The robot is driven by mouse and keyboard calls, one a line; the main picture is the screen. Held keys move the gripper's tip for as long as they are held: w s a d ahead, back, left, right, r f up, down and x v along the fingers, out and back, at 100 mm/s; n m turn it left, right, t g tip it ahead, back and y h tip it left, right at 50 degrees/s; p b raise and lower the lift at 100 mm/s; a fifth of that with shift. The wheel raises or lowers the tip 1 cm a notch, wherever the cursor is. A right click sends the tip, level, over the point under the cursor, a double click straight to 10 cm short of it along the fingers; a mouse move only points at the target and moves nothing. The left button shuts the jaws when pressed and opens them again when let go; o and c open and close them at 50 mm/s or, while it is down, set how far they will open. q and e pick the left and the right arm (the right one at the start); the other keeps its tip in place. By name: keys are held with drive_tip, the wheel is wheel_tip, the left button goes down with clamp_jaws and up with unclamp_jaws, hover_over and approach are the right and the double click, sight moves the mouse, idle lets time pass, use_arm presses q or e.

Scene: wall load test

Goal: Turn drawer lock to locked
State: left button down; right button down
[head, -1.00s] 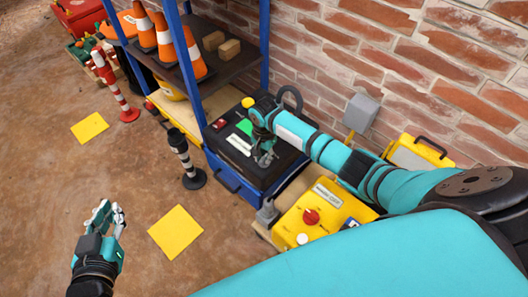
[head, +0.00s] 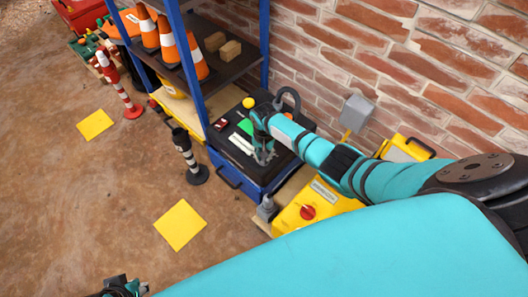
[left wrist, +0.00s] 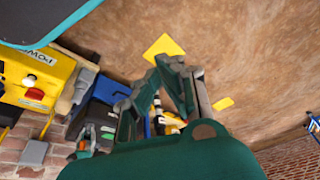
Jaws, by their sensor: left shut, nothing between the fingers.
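The blue drawer unit (head: 238,180) with a black top stands by the shelf's right end. Its top carries a yellow knob (head: 249,103), a red switch-like part (head: 221,124), a green patch and pale strips. I cannot make out the lock or its position; the gripper and arm hide part of the top.
A yellow box (head: 318,192) with a red knob stands right of the drawer unit. A striped black post (head: 188,158) stands in front. The shelf with cones (head: 180,40) is at left, the brick wall (head: 400,70) behind.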

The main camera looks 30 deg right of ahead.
drive_tip(key=n+p, duration=0.1)
drive_tip(key=n, duration=0.2)
drive_tip(key=shift+s+n, duration=0.1)
drive_tip(key=shift+n, duration=1.3)
drive_tip(key=n, duration=0.2)
drive_tip(key=shift+n+p, duration=0.3)
drive_tip(key=shift+p, duration=0.1)
drive_tip(key=n, duration=0.4)
use_arm(q)
wheel_tip(320, 180, down, 9)
drive_tip(key=shift+w+g, duration=0.3)
drive_tip(key=shift+w, duration=0.1)
drive_tip(key=shift+d, duration=0.1)
use_arm(e)
drive_tip(key=shift+n, duration=0.3)
drive_tip(key=c, duration=1.3)
unclamp_jaws()
use_arm(q)
drive_tip(key=shift+w+r, duration=0.1)
drive_tip(key=shift+w, duration=0.05)
